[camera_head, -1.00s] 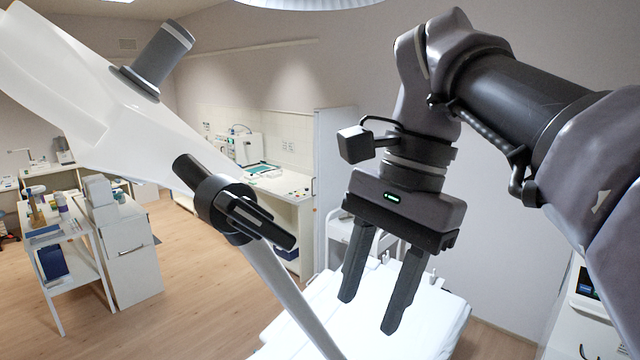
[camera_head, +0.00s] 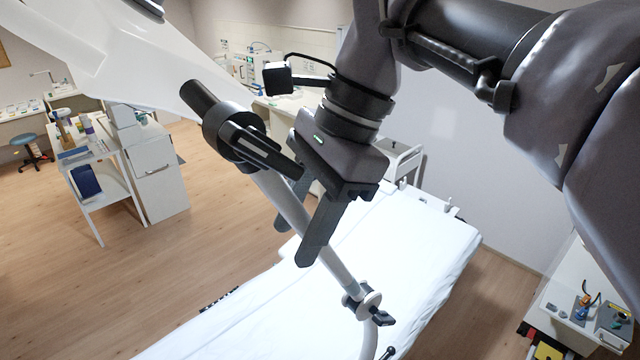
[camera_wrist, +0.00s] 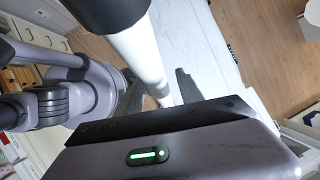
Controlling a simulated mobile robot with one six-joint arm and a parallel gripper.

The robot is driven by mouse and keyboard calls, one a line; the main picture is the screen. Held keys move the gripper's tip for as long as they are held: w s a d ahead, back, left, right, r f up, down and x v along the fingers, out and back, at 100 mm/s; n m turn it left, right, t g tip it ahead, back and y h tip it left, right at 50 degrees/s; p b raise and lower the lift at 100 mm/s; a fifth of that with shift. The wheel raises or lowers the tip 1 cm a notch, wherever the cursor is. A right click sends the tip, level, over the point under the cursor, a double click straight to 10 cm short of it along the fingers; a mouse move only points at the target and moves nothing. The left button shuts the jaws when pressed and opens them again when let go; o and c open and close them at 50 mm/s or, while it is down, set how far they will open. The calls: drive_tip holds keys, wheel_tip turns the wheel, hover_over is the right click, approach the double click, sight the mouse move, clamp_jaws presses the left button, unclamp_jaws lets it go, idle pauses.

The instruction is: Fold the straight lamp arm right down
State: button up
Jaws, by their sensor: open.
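The straight lamp arm (camera_head: 340,270) is a pale tube that slopes down to the right from a black joint (camera_head: 235,132) to a lower joint with a dark knob (camera_head: 366,303). My gripper (camera_head: 296,243) is open at the tube's middle, and one finger crosses in front of the tube in the head view. In the wrist view the tube (camera_wrist: 142,58) runs between the two spread fingers of my gripper (camera_wrist: 158,78). Contact with the tube cannot be told.
A white-covered couch (camera_head: 250,310) lies below the lamp arm. A large white lamp housing (camera_head: 130,60) hangs at the upper left. A white trolley (camera_head: 90,190) stands at the left, and a counter with small items (camera_head: 590,300) is at the right.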

drive_tip(key=shift+x, duration=1)
clamp_jaws()
idle(0.7)
